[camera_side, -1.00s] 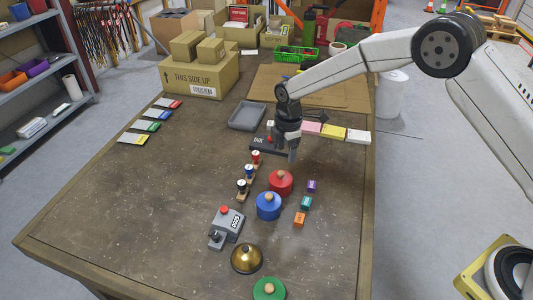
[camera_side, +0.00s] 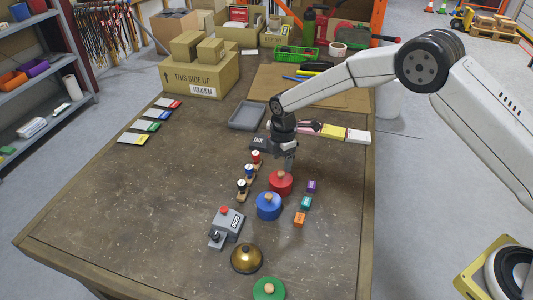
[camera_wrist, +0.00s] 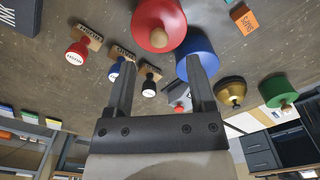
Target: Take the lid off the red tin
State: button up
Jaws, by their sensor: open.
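The red tin (camera_side: 280,184) stands on the table with its lid on; a pale wooden knob (camera_side: 281,175) tops the lid. In the wrist view the red tin (camera_wrist: 160,22) is at the top centre, its knob (camera_wrist: 159,39) pointing toward the camera. My gripper (camera_side: 290,168) is just behind and above the red tin in the side view. In the wrist view my gripper (camera_wrist: 160,72) has its two fingers apart with nothing held between them. The knob shows beyond the fingertips, not between them.
A blue tin (camera_side: 268,207) stands close in front of the red tin. Several stamps (camera_side: 249,172) stand to its left, and small coloured boxes (camera_side: 306,203) to its right. A brass bell (camera_side: 246,259) and green tin (camera_side: 269,289) are nearer.

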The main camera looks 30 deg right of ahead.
aim_at(281, 172)
jog(key=shift+w+f, duration=0.1)
jog(key=shift+f, duration=2.35)
grip_shut()
